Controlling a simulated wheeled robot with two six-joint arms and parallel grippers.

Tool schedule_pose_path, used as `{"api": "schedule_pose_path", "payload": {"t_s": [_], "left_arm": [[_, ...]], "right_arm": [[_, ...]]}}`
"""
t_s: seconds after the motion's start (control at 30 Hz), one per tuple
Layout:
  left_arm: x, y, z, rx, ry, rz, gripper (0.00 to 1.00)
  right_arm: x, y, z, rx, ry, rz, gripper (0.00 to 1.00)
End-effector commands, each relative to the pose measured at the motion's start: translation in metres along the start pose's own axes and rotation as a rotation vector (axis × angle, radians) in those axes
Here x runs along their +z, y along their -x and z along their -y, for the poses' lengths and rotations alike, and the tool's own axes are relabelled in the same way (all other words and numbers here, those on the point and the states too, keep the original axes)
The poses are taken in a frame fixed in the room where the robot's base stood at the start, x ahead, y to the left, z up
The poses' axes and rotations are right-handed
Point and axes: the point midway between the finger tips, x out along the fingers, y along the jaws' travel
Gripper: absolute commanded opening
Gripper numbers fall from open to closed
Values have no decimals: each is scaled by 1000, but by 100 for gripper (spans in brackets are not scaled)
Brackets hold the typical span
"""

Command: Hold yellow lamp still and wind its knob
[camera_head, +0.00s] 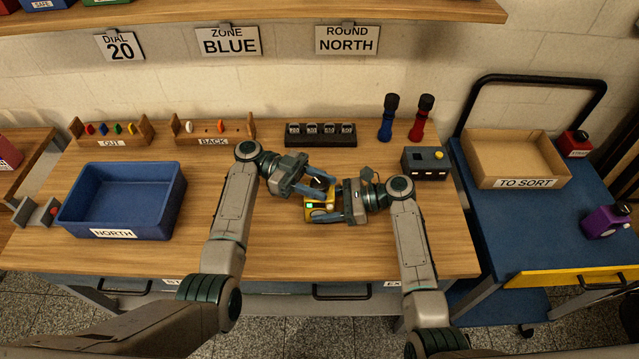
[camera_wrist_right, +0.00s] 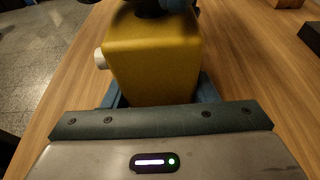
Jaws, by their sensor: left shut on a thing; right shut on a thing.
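The yellow lamp (camera_head: 311,215) is at the front middle of the workbench, between my two grippers. My right gripper (camera_head: 329,207) is shut on its yellow body; the wrist view shows the body (camera_wrist_right: 152,62) between the blue fingers. A white round part (camera_wrist_right: 100,59) sticks out of the body's left side in that view. My left gripper (camera_head: 318,186) is shut at the lamp's dark top part (camera_wrist_right: 150,10), with a blue finger beside it. The fingers hide much of the top, so its exact shape cannot be told.
A blue NORTH bin (camera_head: 120,215) stands on the left of the bench (camera_head: 260,255). Key racks OUT (camera_head: 112,131) and BACK (camera_head: 213,129), a dial block (camera_head: 320,134), two torches (camera_head: 388,118) and a grey box (camera_head: 426,163) stand behind. A TO SORT tray (camera_head: 515,160) is on the right cart.

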Motion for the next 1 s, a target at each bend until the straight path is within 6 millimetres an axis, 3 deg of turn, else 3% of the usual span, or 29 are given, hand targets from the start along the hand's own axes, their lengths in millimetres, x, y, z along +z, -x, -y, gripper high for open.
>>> {"api": "schedule_pose_path", "payload": {"t_s": [0.17,0.2,0.3,0.67,1.0], "left_arm": [[1,0,0,0,2,0,14],[1,0,0,0,2,0,39],[1,0,0,-1,2,0,58],[-4,0,0,-1,0,0,59],[-64,0,0,-1,-4,1,59]], "right_arm": [[0,0,0,0,-1,1,40],[0,0,0,0,-1,1,40],[0,0,0,0,-1,1,40],[0,0,0,0,-1,0,40],[0,0,0,0,-1,-1,40]]}}
